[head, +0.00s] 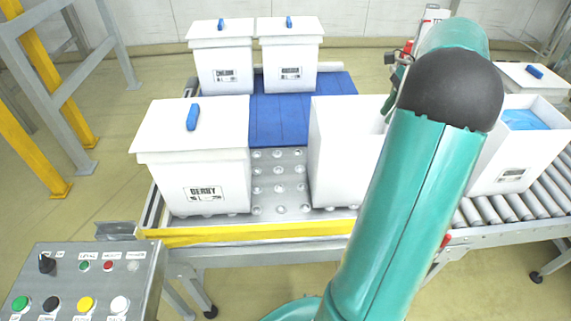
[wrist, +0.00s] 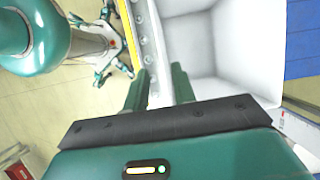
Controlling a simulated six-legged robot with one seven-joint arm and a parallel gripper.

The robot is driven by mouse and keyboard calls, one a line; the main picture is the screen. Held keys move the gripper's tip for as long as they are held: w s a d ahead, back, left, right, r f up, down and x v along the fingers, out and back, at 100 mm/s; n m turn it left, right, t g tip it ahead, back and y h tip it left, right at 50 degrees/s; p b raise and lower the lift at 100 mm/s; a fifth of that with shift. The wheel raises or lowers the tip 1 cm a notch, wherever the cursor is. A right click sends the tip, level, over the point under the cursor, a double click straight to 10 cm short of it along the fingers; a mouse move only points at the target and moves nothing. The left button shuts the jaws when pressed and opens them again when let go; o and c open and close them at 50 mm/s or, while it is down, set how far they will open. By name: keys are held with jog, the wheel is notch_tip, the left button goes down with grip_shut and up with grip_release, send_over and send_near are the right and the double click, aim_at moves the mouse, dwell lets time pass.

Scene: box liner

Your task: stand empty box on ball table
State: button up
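The empty box (head: 340,155) is white, open-topped and upright on the front right of the ball table (head: 280,182). The arm hides its right part in the head view. In the wrist view the bare inside of the empty box (wrist: 215,45) shows at the right. My gripper (wrist: 160,85) is at the box's rim, with one green finger outside the wall and one over the inside. A gap shows between the fingers, and they look open. In the head view my gripper is mostly hidden behind my arm.
A lidded white box (head: 205,165) stands on the table's left front. Two more lidded boxes (head: 222,70) stand at the back by a blue surface (head: 300,115). An open box with blue liner (head: 510,150) is on the rollers (head: 515,205) at right. A control panel (head: 85,285) is front left.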

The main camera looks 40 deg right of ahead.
jog(key=w+a+r+n+h, duration=0.1)
jog(key=w+a+r+n, duration=0.15)
jog(key=a, duration=0.55)
jog(key=w+a+r+n+h, duration=0.15)
jog(key=a+n, duration=0.25)
jog(key=a, duration=0.4)
jog(key=w+a+r+n, duration=0.15)
jog(key=a+n, duration=0.25)
jog(key=a, duration=0.4)
jog(key=s+a+f+n+t, duration=0.1)
jog(key=s+a+n, duration=0.2)
jog(key=a, duration=0.4)
jog(key=s+a+f+n+t+h, duration=0.1)
jog(key=s+a+n, duration=0.3)
jog(key=a+n, duration=0.2)
jog(key=s+a+f+n+t, duration=0.1)
jog(key=s+a+n, duration=0.2)
jog(key=a, duration=0.5)
jog(key=shift+s+n, duration=0.4)
jog(key=shift+n, duration=0.35)
jog(key=shift+a, duration=0.1)
